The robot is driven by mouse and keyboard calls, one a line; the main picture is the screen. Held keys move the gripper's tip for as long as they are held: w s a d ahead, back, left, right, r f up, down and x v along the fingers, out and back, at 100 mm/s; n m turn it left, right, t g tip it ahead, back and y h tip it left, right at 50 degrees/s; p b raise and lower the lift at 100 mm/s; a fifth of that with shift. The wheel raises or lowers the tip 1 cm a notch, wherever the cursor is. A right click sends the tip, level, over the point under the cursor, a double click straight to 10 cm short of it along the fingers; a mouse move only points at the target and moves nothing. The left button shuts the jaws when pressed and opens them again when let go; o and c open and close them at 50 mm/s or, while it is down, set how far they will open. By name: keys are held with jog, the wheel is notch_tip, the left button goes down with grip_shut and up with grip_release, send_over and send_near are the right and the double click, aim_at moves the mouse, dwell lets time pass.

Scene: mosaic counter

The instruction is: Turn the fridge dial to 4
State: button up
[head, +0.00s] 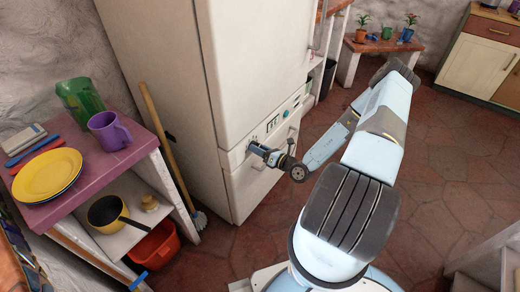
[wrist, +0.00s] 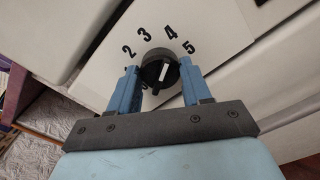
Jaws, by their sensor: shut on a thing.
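The fridge dial (wrist: 159,66) is a round black knob on the pale fridge front, seen in the wrist view. The numbers 2, 3, 4 and 5 show around its upper side; lower marks are partly hidden by the left finger. Its white mark slants up and slightly right, roughly towards the 4. My gripper (wrist: 158,78) is shut on the dial, one blue finger on each side. In the head view my gripper (head: 257,150) reaches the front of the fridge (head: 257,60), and the dial is hidden behind it.
A purple-topped shelf (head: 98,170) with a yellow plate (head: 47,174) and a purple mug (head: 108,130) stands left of the fridge. A broom (head: 165,145) leans between them. A red bucket (head: 154,246) sits low on the left. The tiled floor to the right is open.

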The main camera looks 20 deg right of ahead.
jog(key=shift+w+d, duration=0.2)
jog(key=shift+d, duration=0.05)
jog(key=o, duration=0.8)
jog(key=shift+c, duration=0.2)
jog(key=o, duration=0.3)
jog(key=shift+s+a, duration=0.1)
jog(key=shift+a, duration=0.05)
jog(key=v, duration=1.4)
